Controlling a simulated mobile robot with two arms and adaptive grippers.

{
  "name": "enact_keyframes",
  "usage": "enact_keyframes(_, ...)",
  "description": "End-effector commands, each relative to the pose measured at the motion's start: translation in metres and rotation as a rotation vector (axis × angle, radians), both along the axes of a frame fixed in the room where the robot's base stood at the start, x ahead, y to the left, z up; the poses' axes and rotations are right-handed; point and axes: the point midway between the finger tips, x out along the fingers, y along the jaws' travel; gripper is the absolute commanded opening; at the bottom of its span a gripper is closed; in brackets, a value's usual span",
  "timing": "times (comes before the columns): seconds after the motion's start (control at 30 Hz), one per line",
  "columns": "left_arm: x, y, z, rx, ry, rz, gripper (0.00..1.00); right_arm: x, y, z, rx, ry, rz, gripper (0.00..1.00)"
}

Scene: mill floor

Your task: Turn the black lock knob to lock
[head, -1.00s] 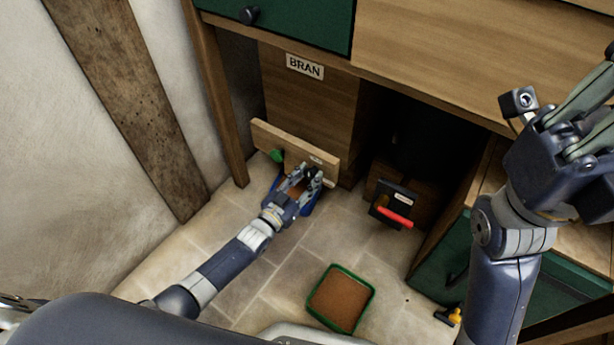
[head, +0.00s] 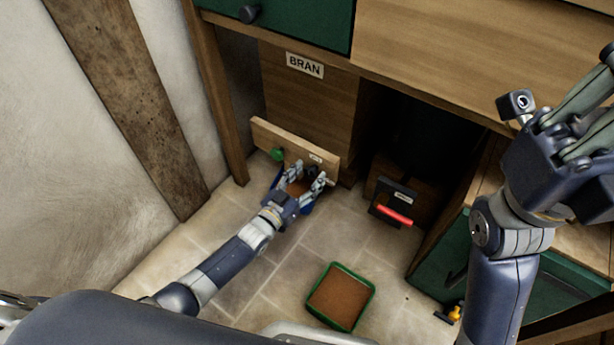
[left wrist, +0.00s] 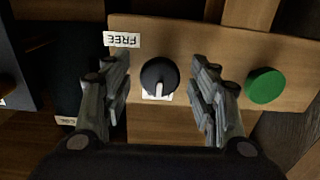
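The black lock knob (left wrist: 160,77) is on a wooden panel (left wrist: 205,40) in the left wrist view. It is round, with a pale pointer line and a white label partly hidden behind it. My left gripper (left wrist: 163,95) is open, with one finger on each side of the knob and a gap to both. In the head view my left gripper (head: 305,183) is in front of the panel (head: 277,137) below the bran cabinet and hides the knob. My right gripper (head: 590,130) is raised at the right edge, partly cut off.
A green knob (left wrist: 266,86) is beside the black one; a label reading FREE (left wrist: 122,40) is on the panel. A black box with a red handle (head: 395,214) stands to the right. A green-rimmed tray of brown material (head: 367,294) lies on the floor.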

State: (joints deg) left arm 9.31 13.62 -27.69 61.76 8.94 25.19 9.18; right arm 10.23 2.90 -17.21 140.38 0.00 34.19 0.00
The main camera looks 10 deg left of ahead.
Motion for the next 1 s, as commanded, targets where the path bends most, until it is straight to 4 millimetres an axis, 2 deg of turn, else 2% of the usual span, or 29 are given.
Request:
enact_keyframes(0.27, -0.008, 0.004, -0.001, 0.001, 0.001, 0.0, 0.54, -0.001, 0.0, 0.002, -0.001, -0.008, -0.001, 0.0)
enact_keyframes(0.37, -0.022, 0.009, -0.001, 0.001, 0.001, 0.0, 0.54, -0.001, 0.0, 0.001, 0.0, -0.006, -0.001, 0.0)
enact_keyframes(0.7, -0.087, 0.036, -0.001, 0.002, 0.001, 0.0, 0.54, -0.001, 0.0, 0.001, 0.001, -0.004, -0.001, 0.0)
enact_keyframes(0.83, -0.102, 0.042, 0.0, 0.0, 0.0, -0.001, 0.54, -0.001, 0.0, 0.001, 0.001, -0.003, -0.001, 0.0)
enact_keyframes(1.0, -0.111, 0.045, 0.0, 0.0, 0.0, 0.0, 0.54, -0.001, 0.0, 0.001, 0.001, -0.003, 0.0, 0.0)
